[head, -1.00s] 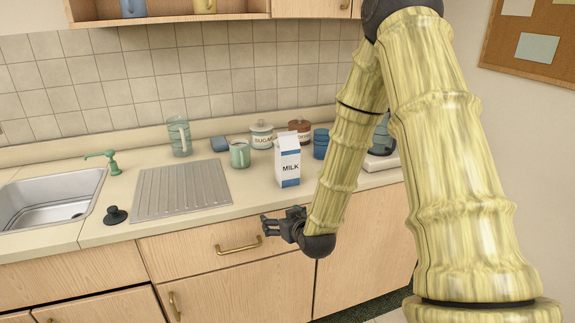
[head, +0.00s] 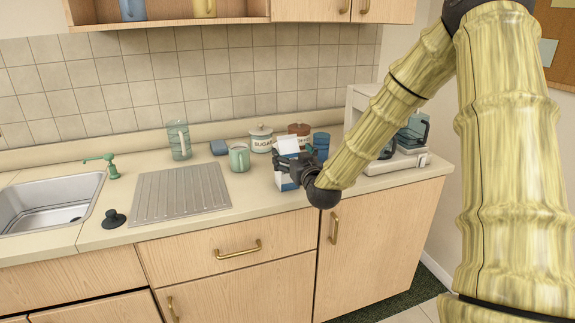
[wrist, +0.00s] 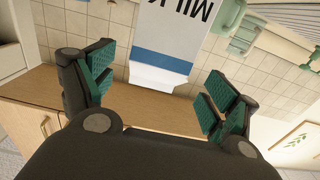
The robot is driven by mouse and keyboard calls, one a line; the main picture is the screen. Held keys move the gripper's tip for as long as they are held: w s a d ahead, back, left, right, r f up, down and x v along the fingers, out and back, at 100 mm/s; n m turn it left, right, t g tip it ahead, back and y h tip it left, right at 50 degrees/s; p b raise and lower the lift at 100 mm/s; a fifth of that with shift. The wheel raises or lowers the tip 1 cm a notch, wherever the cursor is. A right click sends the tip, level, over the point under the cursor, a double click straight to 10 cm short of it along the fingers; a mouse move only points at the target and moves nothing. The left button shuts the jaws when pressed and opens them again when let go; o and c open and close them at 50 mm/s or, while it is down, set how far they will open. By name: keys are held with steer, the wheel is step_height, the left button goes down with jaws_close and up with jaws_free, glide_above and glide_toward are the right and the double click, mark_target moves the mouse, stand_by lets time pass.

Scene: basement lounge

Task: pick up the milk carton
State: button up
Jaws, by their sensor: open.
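The milk carton (head: 287,145) is white with a blue band and stands on the counter, partly hidden behind my gripper in the head view. In the wrist view the carton (wrist: 175,35) shows upside down, with part of the MILK lettering and the blue band, ahead of and between the fingers. My gripper (wrist: 155,92) is open, with green pads on its fingers spread to either side, and nothing is held. In the head view my gripper (head: 290,165) is in front of the carton at its height. I cannot tell if it touches.
A green mug (head: 239,158), sugar canister (head: 261,139), brown canister (head: 300,131) and blue cup (head: 321,141) stand close around the carton. A coffee maker (head: 410,135) is to the right. The ribbed drainboard (head: 180,194) to the left is bare.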

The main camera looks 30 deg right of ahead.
mark_target(287, 148)
steer(key=shift+f+p+x, duration=0.2)
steer(key=shift+p+x, duration=0.45)
steer(key=shift+x, duration=2.15)
steer(key=shift+d, duration=0.15)
steer(key=shift+c, duration=0.3)
steer(key=c, duration=1.4)
steer(key=shift+c, duration=0.4)
steer(key=shift+r, duration=0.1)
